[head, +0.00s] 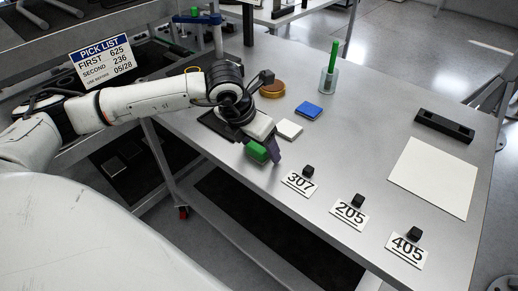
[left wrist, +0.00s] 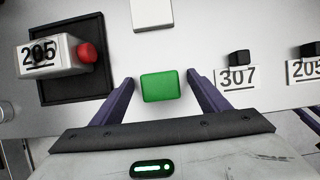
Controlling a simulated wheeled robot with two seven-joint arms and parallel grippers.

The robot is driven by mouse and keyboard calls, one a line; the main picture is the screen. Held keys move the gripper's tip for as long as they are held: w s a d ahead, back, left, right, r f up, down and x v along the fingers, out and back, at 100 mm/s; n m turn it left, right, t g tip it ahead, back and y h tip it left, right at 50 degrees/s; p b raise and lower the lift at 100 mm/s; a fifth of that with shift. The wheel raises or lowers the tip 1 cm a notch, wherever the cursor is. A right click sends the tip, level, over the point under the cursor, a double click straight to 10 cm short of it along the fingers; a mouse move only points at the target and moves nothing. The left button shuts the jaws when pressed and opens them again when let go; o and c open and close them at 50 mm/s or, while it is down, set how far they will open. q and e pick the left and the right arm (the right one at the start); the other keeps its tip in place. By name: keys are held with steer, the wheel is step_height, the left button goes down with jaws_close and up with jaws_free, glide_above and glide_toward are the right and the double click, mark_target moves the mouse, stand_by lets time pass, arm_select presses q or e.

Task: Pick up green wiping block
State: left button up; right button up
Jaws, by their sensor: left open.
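The green wiping block (left wrist: 160,86) lies on the grey table near its front edge. In the left wrist view it sits between the two dark purple fingers of my left gripper (left wrist: 158,92), with a gap on each side. The fingers are open and do not touch it. In the head view the green block (head: 256,151) shows beneath my left gripper (head: 268,156), partly hidden by it. My right gripper is in neither view.
A white block (head: 289,129), a blue block (head: 308,111), an amber dish (head: 271,89) and a cup with a green marker (head: 328,80) stand behind. Number cards (head: 300,183) with black blocks lie to the right. A black tray (left wrist: 77,88) holds a 205 block (left wrist: 50,57).

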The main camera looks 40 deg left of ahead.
arm_select(q)
steer(key=c, duration=1.1)
steer(key=shift+r, duration=0.1)
steer(key=shift+c, duration=0.2)
step_height(320, 180, up, 10)
steer(key=shift+b, duration=0.45)
